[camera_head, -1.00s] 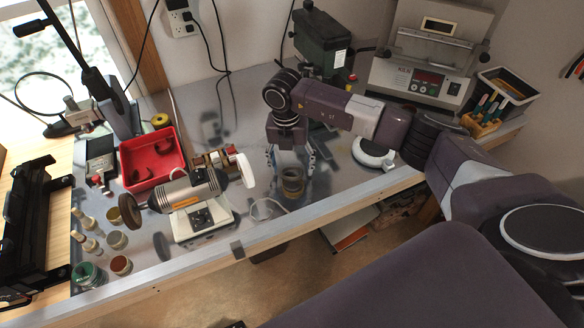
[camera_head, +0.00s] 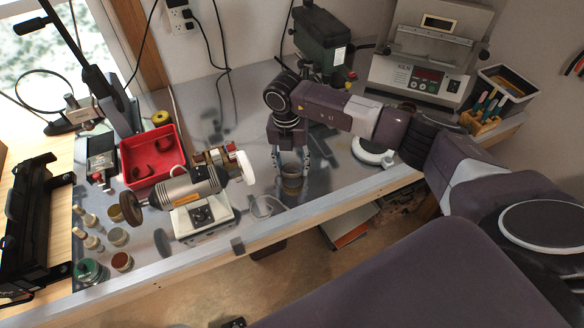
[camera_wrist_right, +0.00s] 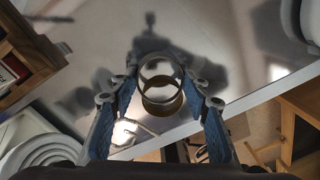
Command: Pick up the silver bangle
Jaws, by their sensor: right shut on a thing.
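The silver bangle (camera_head: 292,183) is a shiny, wide round band at the metal bench top, near the front edge. It also shows in the right wrist view (camera_wrist_right: 160,84), where a silver upper rim and a brownish lower part are visible; I cannot tell how much of this is reflection. My right gripper (camera_head: 291,170) points down over it, one finger on each side. In the right wrist view, the blue-padded fingers (camera_wrist_right: 160,88) flank the band, shut on it. I cannot tell whether it is clear of the bench. My left gripper is out of view.
A grinder-like motor (camera_head: 187,188) with a white wheel stands left of the right gripper. A red tray (camera_head: 178,134) is farther left, with small jars beyond its front side. A round white stand (camera_head: 373,150) is to the right. The bench's front edge (camera_head: 270,232) is close.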

